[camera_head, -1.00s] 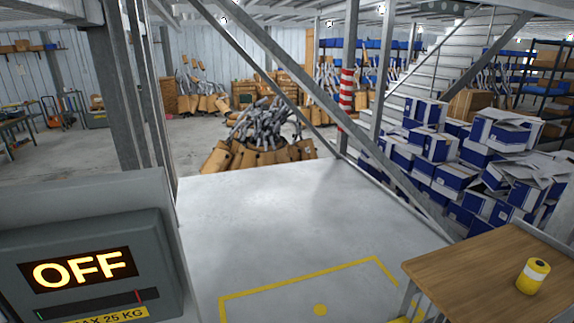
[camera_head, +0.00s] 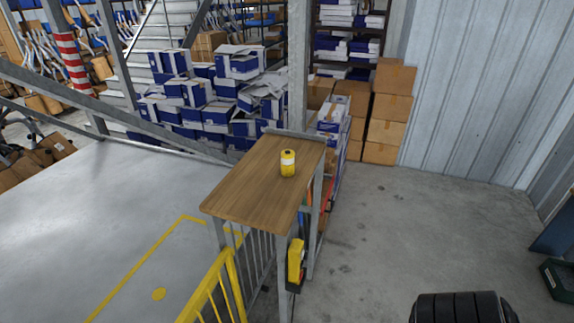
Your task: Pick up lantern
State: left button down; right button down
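A small yellow cylinder with a pale band and a dark top, which looks like the lantern (camera_head: 288,164), stands upright on a wooden-topped table (camera_head: 245,190). It is toward the table's far right part, near the back edge. Nothing touches it. Neither of my grippers shows in the head view.
A yellow railing (camera_head: 213,292) stands at the table's near left. A yellow device (camera_head: 296,260) hangs at the table's side. Blue and white boxes (camera_head: 215,115) are piled behind, with brown cartons (camera_head: 390,110) to the right. A black ribbed object (camera_head: 462,308) is at bottom. Grey floor (camera_head: 400,230) is open at right.

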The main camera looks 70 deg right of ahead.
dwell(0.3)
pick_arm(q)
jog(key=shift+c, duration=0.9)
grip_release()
